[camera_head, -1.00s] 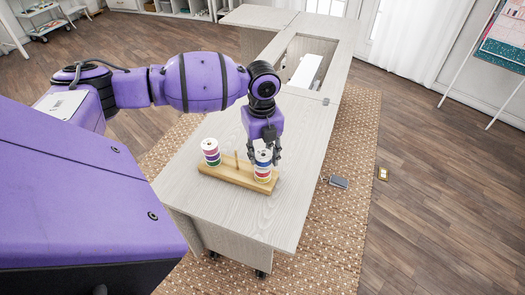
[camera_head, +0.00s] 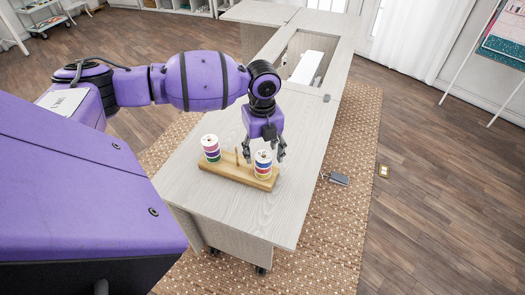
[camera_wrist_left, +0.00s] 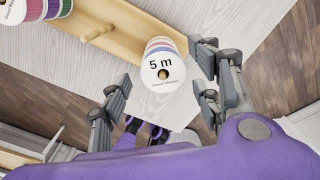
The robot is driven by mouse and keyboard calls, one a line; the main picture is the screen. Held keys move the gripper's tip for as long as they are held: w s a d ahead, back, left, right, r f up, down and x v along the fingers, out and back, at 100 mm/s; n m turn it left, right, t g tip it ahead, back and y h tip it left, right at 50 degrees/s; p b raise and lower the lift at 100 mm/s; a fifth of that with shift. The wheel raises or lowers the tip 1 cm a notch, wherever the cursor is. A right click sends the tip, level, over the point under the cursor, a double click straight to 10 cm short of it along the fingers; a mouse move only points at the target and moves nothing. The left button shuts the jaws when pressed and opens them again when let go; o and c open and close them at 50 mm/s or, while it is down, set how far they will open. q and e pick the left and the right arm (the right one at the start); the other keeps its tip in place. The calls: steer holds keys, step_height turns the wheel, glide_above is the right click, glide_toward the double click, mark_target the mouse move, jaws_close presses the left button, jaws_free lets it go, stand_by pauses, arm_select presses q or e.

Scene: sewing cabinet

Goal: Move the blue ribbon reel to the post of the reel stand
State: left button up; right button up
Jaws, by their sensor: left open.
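The reel stand (camera_head: 236,174) is a light wooden bar on the table with upright posts. Its middle post (camera_head: 237,158) stands bare. A stack of coloured reels (camera_head: 211,150) sits on the left-hand side of the stand. A second stack (camera_head: 263,170) at the other end shows a blue band, a red band and a white top.
The pale wooden tabletop (camera_head: 225,215) is clear in front of the stand. Behind it the cabinet has a recessed opening (camera_head: 303,58). A small grey object (camera_head: 339,179) shows beside the table's right edge, with a yellow one (camera_head: 384,171) further right.

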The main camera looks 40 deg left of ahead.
arm_select(q)
step_height(320, 180, up, 12)
stand_by(0.6)
stand_by(0.4)
